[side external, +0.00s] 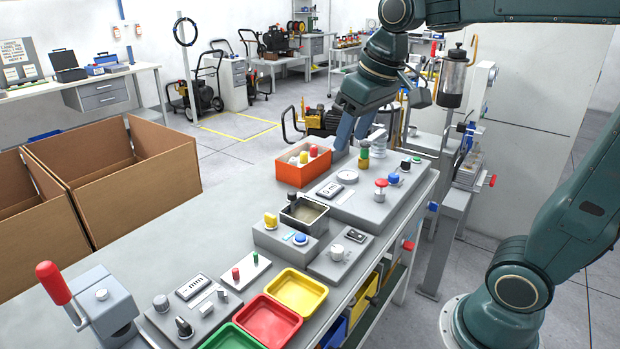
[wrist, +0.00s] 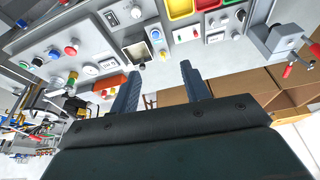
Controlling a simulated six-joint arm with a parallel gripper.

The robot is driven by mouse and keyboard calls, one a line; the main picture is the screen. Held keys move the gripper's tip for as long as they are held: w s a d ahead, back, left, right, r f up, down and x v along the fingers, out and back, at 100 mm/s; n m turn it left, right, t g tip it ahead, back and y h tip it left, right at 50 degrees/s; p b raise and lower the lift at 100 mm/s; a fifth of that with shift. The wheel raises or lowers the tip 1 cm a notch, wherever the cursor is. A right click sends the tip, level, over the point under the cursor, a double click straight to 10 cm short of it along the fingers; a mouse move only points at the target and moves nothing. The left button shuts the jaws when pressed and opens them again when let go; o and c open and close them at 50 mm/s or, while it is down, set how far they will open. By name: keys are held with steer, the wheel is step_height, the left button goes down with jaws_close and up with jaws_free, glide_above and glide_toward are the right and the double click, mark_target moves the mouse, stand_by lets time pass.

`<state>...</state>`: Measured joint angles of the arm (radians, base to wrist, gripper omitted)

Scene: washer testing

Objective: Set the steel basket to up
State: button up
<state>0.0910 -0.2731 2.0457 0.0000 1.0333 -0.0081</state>
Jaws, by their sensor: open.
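The steel basket (side external: 306,211) is a small open-topped, square metal piece in a grey unit near the middle of the bench, with a dark knob (side external: 292,197) at its back left corner. It also shows in the wrist view (wrist: 137,52), above and just left of the space between my fingers. I cannot tell clearly how high it sits in the unit. My gripper (side external: 352,141) is open and empty, with its fingers pointing down above the bench, behind and right of the basket. Both fingers show apart in the wrist view (wrist: 160,70).
A panel with a red mushroom button (side external: 381,184) lies to the right. Yellow (side external: 296,291) and red (side external: 268,321) trays lie in front.

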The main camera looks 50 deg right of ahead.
steer(key=w+d+g, duration=0.1)
steer(key=w+d, duration=0.2)
steer(key=w, duration=0.5)
steer(key=m+g, duration=0.2)
steer(key=g, duration=0.1)
glide_above(292, 193)
step_height(292, 193, down, 13)
steer(key=shift+d+f, duration=0.1)
steer(key=shift+f, duration=0.35)
steer(key=shift+f, duration=0.1)
step_height(292, 193, down, 14)
steer(key=shift+r, duration=0.25)
